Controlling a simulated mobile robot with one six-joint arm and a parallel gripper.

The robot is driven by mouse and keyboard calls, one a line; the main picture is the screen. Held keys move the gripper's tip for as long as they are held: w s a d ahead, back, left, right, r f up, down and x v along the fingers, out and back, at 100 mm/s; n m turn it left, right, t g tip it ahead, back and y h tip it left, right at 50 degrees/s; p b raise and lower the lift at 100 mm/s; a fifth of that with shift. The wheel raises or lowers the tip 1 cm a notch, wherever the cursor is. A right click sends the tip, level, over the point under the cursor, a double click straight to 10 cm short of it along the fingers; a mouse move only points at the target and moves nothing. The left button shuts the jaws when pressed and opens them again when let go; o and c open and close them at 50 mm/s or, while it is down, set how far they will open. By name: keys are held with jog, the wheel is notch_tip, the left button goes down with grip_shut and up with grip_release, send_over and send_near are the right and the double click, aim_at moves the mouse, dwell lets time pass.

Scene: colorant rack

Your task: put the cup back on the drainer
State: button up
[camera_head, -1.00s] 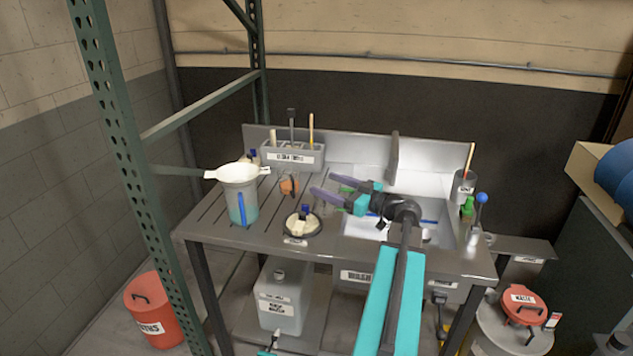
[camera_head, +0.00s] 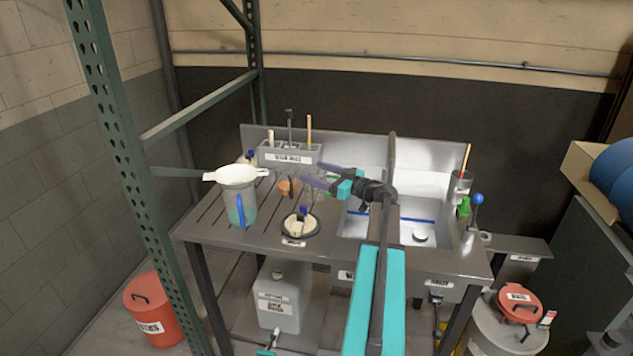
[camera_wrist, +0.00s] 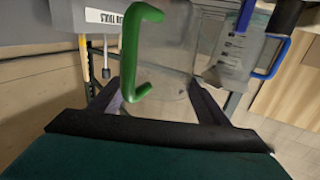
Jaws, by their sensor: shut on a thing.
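My gripper (camera_head: 312,177) is shut on a clear cup (camera_wrist: 165,50) and holds it over the left part of the sink bench. The cup's green handle (camera_wrist: 138,50) stands out between my fingers in the wrist view. In the head view the cup is faint, with a bit of its green handle (camera_head: 328,178) near my fingers. The drainer (camera_head: 262,222) is the grooved metal top left of the sink basin. Any gap between the cup's base and the drainer is not clear.
A blue-handled jug (camera_head: 241,208) with a white funnel (camera_head: 237,174) stands left on the drainer. A dark round dish (camera_head: 300,226) sits at the front, an orange item (camera_head: 286,187) behind it. A labelled tool holder (camera_head: 290,156) stands at the back. The sink basin (camera_head: 390,230) is right.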

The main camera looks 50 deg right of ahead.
jog(key=shift+f, duration=0.15)
jog(key=shift+f+p, duration=0.4)
jog(key=shift+f, duration=1.2)
jog(key=shift+f, duration=0.1)
jog(key=o, duration=1.4)
jog(key=shift+s, duration=0.1)
jog(key=shift+s+d+b, duration=0.35)
jog(key=shift+s, duration=1.6)
jog(key=shift+s+d+b, duration=0.3)
jog(key=shift+s+b, duration=0.05)
jog(key=shift+s, duration=1.55)
jog(key=shift+s+d+b, duration=0.35)
jog(key=shift+s, duration=1.6)
